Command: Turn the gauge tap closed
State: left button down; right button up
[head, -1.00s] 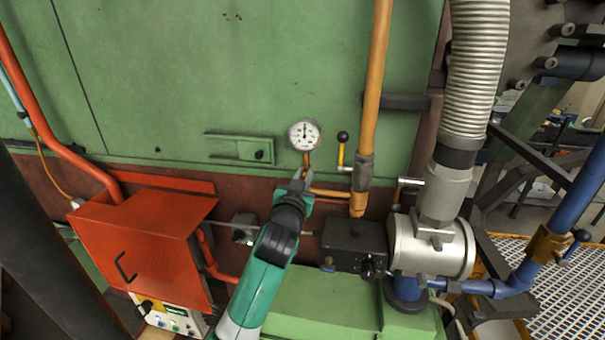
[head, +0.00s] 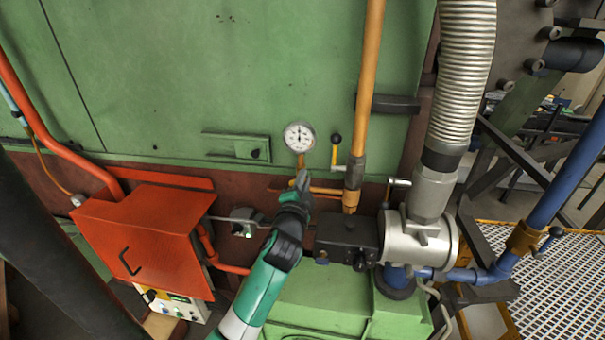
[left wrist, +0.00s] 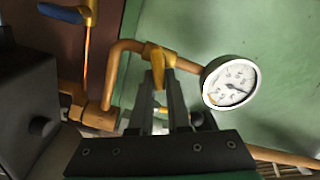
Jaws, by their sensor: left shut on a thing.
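The round white gauge (head: 299,136) stands on a short copper pipe (head: 300,160) against the green furnace wall; it also shows at the right in the left wrist view (left wrist: 229,83). The brass gauge tap (left wrist: 157,56) sits on the bent pipe beside the gauge, its small yellow handle pointing down between my fingers in that view. My left gripper (head: 302,181) is just below the gauge, and its fingers (left wrist: 161,85) are shut on the tap handle. In the head view the gripper hides the tap. My right gripper is not in view.
An orange vertical pipe (head: 369,85) and a yellow-handled lever valve (head: 335,155) stand just right of the gauge. A black box (head: 346,237) and a silver blower housing (head: 420,240) lie right of my forearm. A red cabinet (head: 140,240) is at the left.

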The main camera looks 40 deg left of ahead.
pick_arm(q)
jog(key=m+p, duration=0.1)
jog(key=m, duration=0.1)
jog(key=m+p, duration=0.1)
jog(key=m, duration=0.2)
jog(key=shift+d+f, duration=0.1)
jog(key=shift+f, duration=0.25)
dwell(0.3)
jog(key=c, duration=0.9)
grip_release()
jog(key=shift+s+d+p, duration=0.2)
jog(key=shift+s+p, duration=0.1)
jog(key=v, duration=1.1)
jog(key=shift+f, duration=0.1)
